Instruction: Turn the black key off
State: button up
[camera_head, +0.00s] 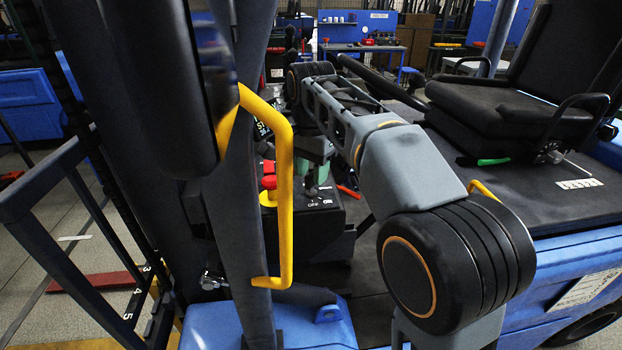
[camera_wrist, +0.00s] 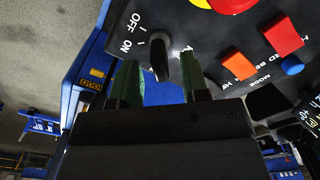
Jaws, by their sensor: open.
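The black key (camera_wrist: 158,58) stands in the dark control panel (camera_wrist: 205,32), beside printed OFF and ON marks in the wrist view. Which mark it is turned to I cannot tell. My gripper (camera_wrist: 159,64) is open, with one green-tipped finger on each side of the key and a visible gap on both sides. In the head view my gripper (camera_head: 311,178) points down over the panel (camera_head: 325,205), close to its OFF and ON marks. The key itself is hidden or too small to make out there.
A red stop button (camera_head: 269,183) on a yellow base stands left of my gripper, near a yellow grab bar (camera_head: 286,200). Orange (camera_wrist: 237,66) and red (camera_wrist: 281,37) switches sit right of the key. A black seat (camera_head: 500,110) is at the right.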

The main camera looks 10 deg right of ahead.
jog(key=shift+f, duration=0.75)
grip_shut()
